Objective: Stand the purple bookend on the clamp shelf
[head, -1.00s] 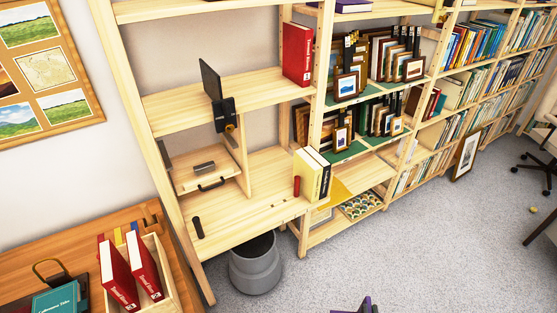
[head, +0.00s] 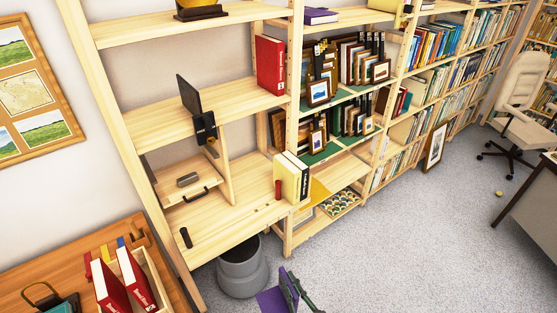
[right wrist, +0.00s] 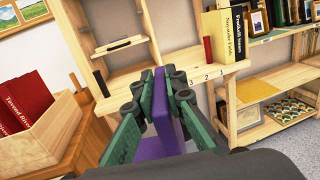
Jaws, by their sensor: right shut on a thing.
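The purple bookend (head: 272,300) is in my right gripper (head: 291,290) at the bottom of the head view, in front of and below the shelf unit. The right wrist view shows its upright purple plate (right wrist: 162,112) between the two green fingers of the gripper (right wrist: 160,92), which are shut on it. The clamp shelf (head: 235,103) is a pale wooden board with a black clamp (head: 205,130) on its front edge. A dark upright plate (head: 188,95) stands at the clamp, and a red book (head: 270,65) stands at the right end. My left gripper is out of view.
A lower shelf holds cream and black books (head: 290,178) at its right end. A grey bin (head: 242,268) stands on the floor below. At left, a wooden desk carries a box with red books (head: 137,280). The clamp shelf's middle is clear.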

